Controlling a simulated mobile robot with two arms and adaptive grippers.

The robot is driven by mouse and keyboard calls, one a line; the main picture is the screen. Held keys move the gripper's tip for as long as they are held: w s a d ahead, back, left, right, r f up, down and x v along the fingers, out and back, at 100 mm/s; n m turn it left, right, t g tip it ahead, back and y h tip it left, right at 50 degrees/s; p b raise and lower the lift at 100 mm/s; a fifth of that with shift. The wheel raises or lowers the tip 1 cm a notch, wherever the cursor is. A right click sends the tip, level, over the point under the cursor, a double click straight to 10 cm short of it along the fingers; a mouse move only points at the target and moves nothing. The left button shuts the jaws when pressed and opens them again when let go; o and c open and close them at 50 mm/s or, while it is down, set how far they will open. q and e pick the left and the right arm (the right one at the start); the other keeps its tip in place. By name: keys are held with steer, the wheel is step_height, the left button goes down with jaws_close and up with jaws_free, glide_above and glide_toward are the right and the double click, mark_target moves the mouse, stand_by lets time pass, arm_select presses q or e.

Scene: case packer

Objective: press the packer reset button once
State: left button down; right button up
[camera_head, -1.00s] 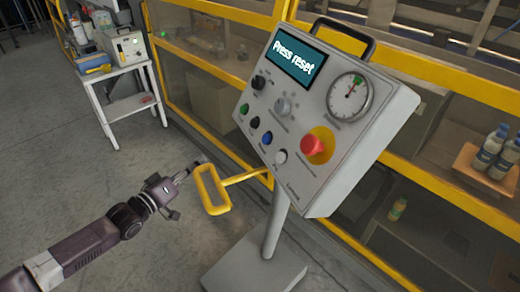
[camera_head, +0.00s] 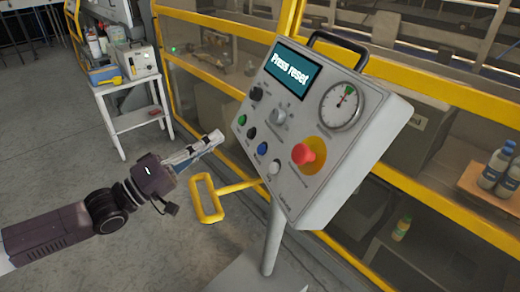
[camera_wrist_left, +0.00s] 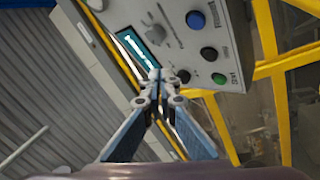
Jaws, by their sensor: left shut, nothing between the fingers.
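The grey control panel (camera_head: 345,180) stands tilted on a post; its screen (camera_head: 291,71) reads "Press reset". Its lower row has a green button (camera_head: 242,120), a black button (camera_head: 252,133), a blue button (camera_head: 262,148) and a white button (camera_head: 274,167). My right gripper is out of view.
A red mushroom button (camera_head: 304,154) on a yellow base and a gauge (camera_head: 341,107) sit on the panel's right side. A yellow handle (camera_head: 208,200) sticks out below my left gripper. Yellow-framed guarding (camera_head: 225,82) stands behind. A white side table (camera_head: 134,120) stands back left.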

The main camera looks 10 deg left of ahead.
mark_target(261, 149)
arm_select(q)
steer(key=w+d+f+b, duration=0.3)
steer(key=w+d+f, duration=0.1)
steer(key=d, duration=0.2)
steer(key=shift+w+d+f, duration=0.15)
steer(key=shift+d+f, duration=0.05)
stand_by(1.0)
steer(key=shift+d+f, duration=0.1)
stand_by(0.6)
steer(key=shift+w+d+f, duration=0.15)
steer(key=shift+w+d, duration=0.05)
